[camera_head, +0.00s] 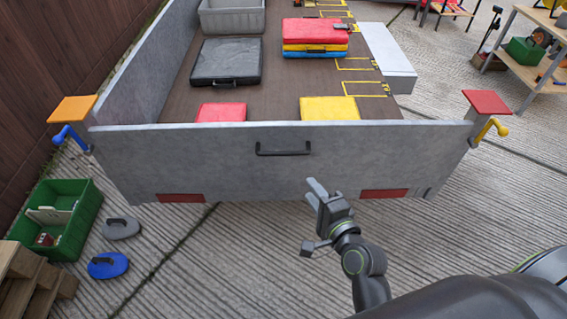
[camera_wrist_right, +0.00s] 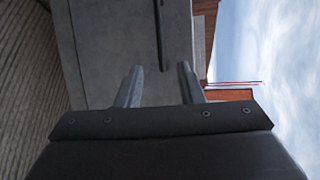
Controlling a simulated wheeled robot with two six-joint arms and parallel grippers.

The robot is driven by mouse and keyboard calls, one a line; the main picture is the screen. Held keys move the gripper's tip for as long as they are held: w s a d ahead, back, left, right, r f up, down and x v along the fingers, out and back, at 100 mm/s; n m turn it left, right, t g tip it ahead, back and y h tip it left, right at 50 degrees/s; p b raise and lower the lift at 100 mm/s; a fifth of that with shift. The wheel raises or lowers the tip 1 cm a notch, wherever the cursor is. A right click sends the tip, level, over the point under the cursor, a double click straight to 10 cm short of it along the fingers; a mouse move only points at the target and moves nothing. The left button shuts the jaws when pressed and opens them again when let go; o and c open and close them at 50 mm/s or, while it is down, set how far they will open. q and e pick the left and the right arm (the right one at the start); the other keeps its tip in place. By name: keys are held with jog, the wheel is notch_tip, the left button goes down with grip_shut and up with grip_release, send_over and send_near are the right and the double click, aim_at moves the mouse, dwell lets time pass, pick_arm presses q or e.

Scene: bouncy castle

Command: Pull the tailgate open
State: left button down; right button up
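The grey tailgate (camera_head: 230,165) stands upright across the near end of the trailer bed, with a black bar handle (camera_head: 283,149) near its top middle. My right gripper (camera_head: 316,189) is in front of the tailgate, below and to the right of the handle, apart from it. In the right wrist view the two fingers (camera_wrist_right: 158,85) are spread with nothing between them, and the handle (camera_wrist_right: 160,35) lies ahead, roughly in line with the gap. A blue latch lever (camera_head: 70,134) is at the left corner and a yellow one (camera_head: 490,127) at the right corner. My left gripper is not in view.
The trailer bed (camera_head: 285,85) holds a black case (camera_head: 226,60), a grey crate (camera_head: 232,15) and red and yellow cases. A green crate (camera_head: 85,215), wooden steps (camera_head: 30,280) and a blue oval block (camera_head: 108,265) sit at lower left. Paving before the tailgate's middle is clear.

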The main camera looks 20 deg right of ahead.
aim_at(285, 155)
jog(key=x, duration=1.7)
jog(key=shift+w+d, duration=0.1)
jog(key=shift+w, duration=0.1)
jog(key=shift+f, duration=0.1)
grip_shut()
